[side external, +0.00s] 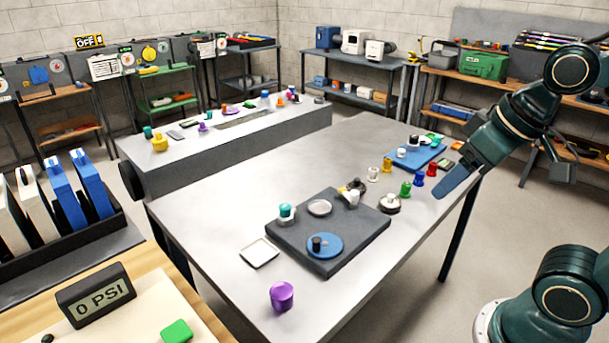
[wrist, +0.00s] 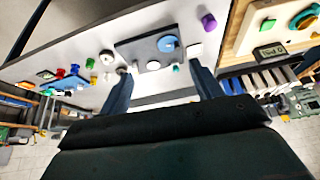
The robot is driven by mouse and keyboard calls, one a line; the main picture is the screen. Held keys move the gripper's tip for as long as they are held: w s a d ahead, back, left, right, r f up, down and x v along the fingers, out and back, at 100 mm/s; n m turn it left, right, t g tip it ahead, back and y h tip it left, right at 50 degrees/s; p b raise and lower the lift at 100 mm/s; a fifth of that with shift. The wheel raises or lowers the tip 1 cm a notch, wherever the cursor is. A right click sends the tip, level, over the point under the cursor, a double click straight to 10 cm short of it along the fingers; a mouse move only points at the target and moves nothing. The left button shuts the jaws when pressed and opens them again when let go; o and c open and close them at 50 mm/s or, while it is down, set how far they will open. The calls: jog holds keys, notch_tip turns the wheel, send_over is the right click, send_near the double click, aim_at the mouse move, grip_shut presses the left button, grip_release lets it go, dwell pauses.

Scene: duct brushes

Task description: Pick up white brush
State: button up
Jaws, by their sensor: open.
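Several pieces are white, and I cannot tell for certain which is the white brush. A small white upright piece (side external: 373,174) stands on the table just behind the dark grey board. A white piece (side external: 352,198) sits near that board's back corner. Another white piece (side external: 401,153) is on the blue mat. In the wrist view a white piece (wrist: 106,57) lies ahead of the left finger. My gripper (side external: 448,189) is above the table's right edge, right of these pieces. The wrist view shows its two fingers (wrist: 163,88) wide apart, with nothing held.
The dark grey board (side external: 290,238) carries a blue disc (side external: 326,245) and a teal-topped piece (side external: 287,211). Green (side external: 405,188), blue (side external: 418,179) and red (side external: 432,170) pieces stand close to my gripper. A purple cylinder (side external: 281,296) is at the front. The table's left-middle is clear.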

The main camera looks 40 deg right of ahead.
jog(key=w+d+r+m+g, duration=0.1)
jog(key=w+d+m, duration=0.35)
jog(key=w, duration=0.45)
jog(key=m+g, duration=0.4)
jog(key=m, duration=0.7)
send_over(391, 195)
notch_tip(391, 195, down, 19)
jog(key=shift+r, duration=0.2)
jog(key=shift+f, duration=4.3)
jog(key=shift+f, duration=0.1)
